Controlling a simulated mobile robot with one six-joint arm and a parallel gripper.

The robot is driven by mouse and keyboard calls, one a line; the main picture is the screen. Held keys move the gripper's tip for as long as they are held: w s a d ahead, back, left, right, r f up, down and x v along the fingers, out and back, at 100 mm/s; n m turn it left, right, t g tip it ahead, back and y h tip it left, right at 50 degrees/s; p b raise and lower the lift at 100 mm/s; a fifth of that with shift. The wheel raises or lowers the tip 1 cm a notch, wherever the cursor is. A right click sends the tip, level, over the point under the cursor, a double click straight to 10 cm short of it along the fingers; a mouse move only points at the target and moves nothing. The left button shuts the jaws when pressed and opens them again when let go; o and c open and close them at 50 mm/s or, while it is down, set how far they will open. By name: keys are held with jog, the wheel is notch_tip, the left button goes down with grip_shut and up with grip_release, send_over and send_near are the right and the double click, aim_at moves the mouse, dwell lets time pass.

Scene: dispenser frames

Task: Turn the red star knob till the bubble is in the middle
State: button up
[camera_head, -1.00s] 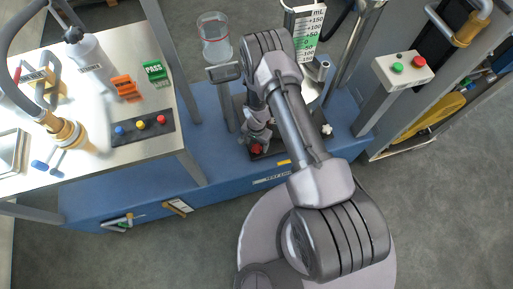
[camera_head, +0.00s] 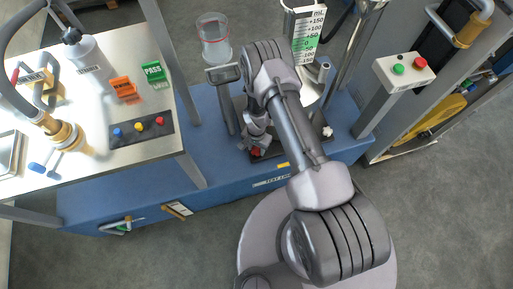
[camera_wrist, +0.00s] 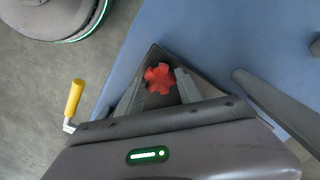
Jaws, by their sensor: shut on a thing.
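The red star knob (camera_wrist: 158,78) shows in the wrist view between the two grey fingers of my gripper (camera_wrist: 158,84). The fingers stand on either side of it, and my gripper is shut on it. The knob sits over a dark plate (camera_wrist: 151,56) on the blue base. In the head view the red knob (camera_head: 256,152) shows partly below my gripper (camera_head: 256,143), low at the blue base, with my arm covering much around it. I cannot make out a bubble in either view.
A mL scale (camera_head: 305,35) with a green area stands behind my arm, with a clear vessel (camera_head: 214,40) left of it. A button box (camera_head: 403,68) is at the right. A bench (camera_head: 75,170) with a bottle and coloured blocks is at the left. Grey floor is free in front.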

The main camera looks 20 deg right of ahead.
aim_at(257, 150)
jog(key=n+b, duration=0.1)
jog(key=n, duration=0.3)
jog(key=shift+f+n, duration=0.1)
jog(key=shift+n, duration=0.3)
jog(key=shift+n+b, duration=0.75)
jog(key=shift+n, duration=1.45)
jog(key=o, duration=1.4)
jog(key=shift+c, duration=0.2)
notch_tip(257, 150, up, 18)
jog(key=p, duration=0.6)
jog(key=shift+f, duration=0.2)
